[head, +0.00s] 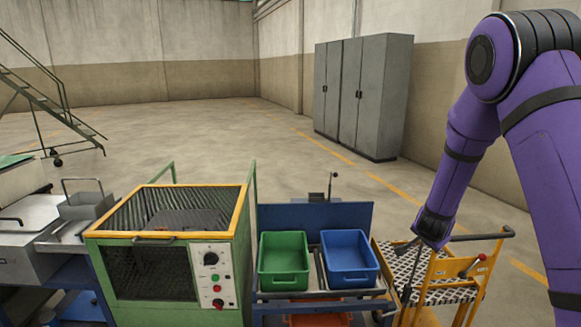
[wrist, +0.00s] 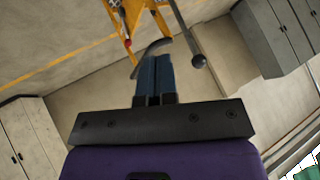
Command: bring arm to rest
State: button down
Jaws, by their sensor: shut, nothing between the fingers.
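My purple arm reaches down from the upper right in the head view. My gripper (head: 410,270) hangs at the arm's lower end, over the left side of the yellow cart (head: 455,268) and right of the blue bin. In the wrist view my gripper (wrist: 154,60) shows two dark blue fingers side by side, shut with nothing between them. Part of the yellow cart (wrist: 135,20) shows beyond the fingertips. I cannot tell whether the fingers touch anything.
A green bin (head: 284,262) and a blue bin (head: 349,257) stand on a blue workbench. A green furnace cage (head: 168,255) with a yellow rim is left of them. Grey cabinets (head: 362,95) stand at the back wall. The floor behind is open.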

jog(key=s+a+r+n+y, duration=0.3)
jog(key=s+a+r, duration=0.3)
jog(key=r, duration=0.5)
jog(key=s+a+r+n+y, duration=0.2)
jog(key=s+a+r+n, duration=0.1)
jog(key=s+r, duration=0.7)
jog(key=s+r+n+g, duration=0.1)
jog(key=s+r+n, duration=0.2)
jog(key=s, duration=0.9)
jog(key=s+a+r+n+g, duration=0.1)
jog(key=s+r+n, duration=0.2)
jog(key=s, duration=0.9)
notch_tip(320, 180, up, 2)
jog(key=shift+a+r+h, duration=0.1)
jog(key=shift+a+h, duration=0.05)
jog(key=shift+h, duration=0.15)
